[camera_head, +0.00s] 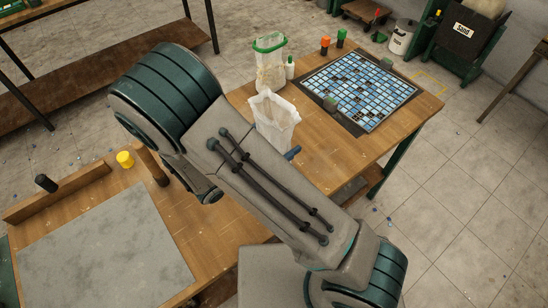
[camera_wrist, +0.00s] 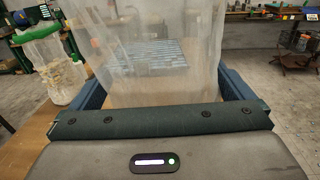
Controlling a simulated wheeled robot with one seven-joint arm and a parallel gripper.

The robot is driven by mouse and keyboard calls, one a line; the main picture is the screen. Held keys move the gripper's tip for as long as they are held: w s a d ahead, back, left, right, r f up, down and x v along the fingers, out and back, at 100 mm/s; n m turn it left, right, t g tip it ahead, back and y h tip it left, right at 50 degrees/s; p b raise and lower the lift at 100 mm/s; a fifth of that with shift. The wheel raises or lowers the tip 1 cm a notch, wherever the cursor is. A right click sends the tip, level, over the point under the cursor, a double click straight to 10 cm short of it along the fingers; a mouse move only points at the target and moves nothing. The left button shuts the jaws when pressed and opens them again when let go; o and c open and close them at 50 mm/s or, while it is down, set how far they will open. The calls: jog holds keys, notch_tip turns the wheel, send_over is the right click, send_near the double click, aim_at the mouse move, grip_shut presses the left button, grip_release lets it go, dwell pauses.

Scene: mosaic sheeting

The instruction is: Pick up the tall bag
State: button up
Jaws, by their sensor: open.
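The tall bag (camera_head: 275,122) is a pale, translucent, open-topped bag standing upright on the wooden table. In the wrist view the bag (camera_wrist: 155,45) fills the middle, and the blue mosaic shows blurred through it. My gripper (camera_wrist: 165,90) is open, with one blue finger on each side of the bag's lower visible part. I cannot tell whether either finger touches it. In the head view my arm hides most of the gripper; a bit of blue finger shows at the bag's lower right.
A clear green-lidded container (camera_head: 270,65) stands close behind the bag, with a small white bottle (camera_head: 290,68) beside it. The mosaic sheet (camera_head: 358,88) lies to the right, with orange (camera_head: 325,46) and green (camera_head: 341,38) markers behind it. A grey slab (camera_head: 105,250) lies at left front.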

jog(key=shift+w+d, duration=0.35)
jog(key=shift+d, duration=0.15)
jog(key=c, duration=1.4)
jog(key=shift+o, duration=0.2)
jog(key=shift+r, duration=0.15)
